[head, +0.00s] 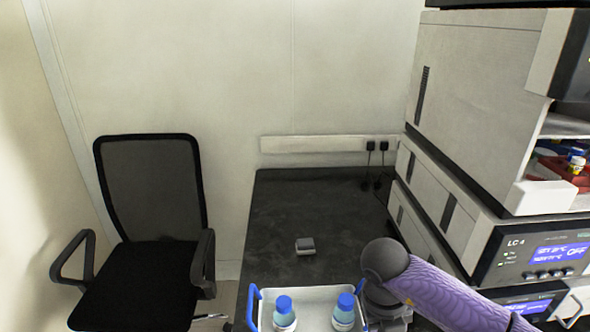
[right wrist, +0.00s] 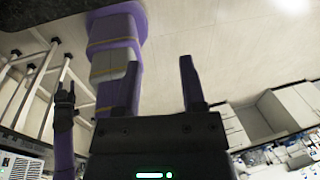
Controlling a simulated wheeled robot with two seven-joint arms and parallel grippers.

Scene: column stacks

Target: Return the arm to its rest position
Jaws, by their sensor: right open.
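My right arm (head: 445,292) comes in from the lower right in the head view, bent in front of the instrument stack; its gripper is not seen there. In the right wrist view my right gripper (right wrist: 160,75) is open, its two fingers apart with nothing between them. Also in that view, a purple arm with a small dark gripper (right wrist: 64,98), which looks like my left one, shows at the left; its jaws are too small to read. The left gripper is outside the head view.
A white tray (head: 312,293) with blue handles holds two blue-capped bottles (head: 284,314) (head: 344,312) at the dark bench's front. Instrument stacks (head: 470,90) stand right, an office chair (head: 150,190) left. The bench's back is clear.

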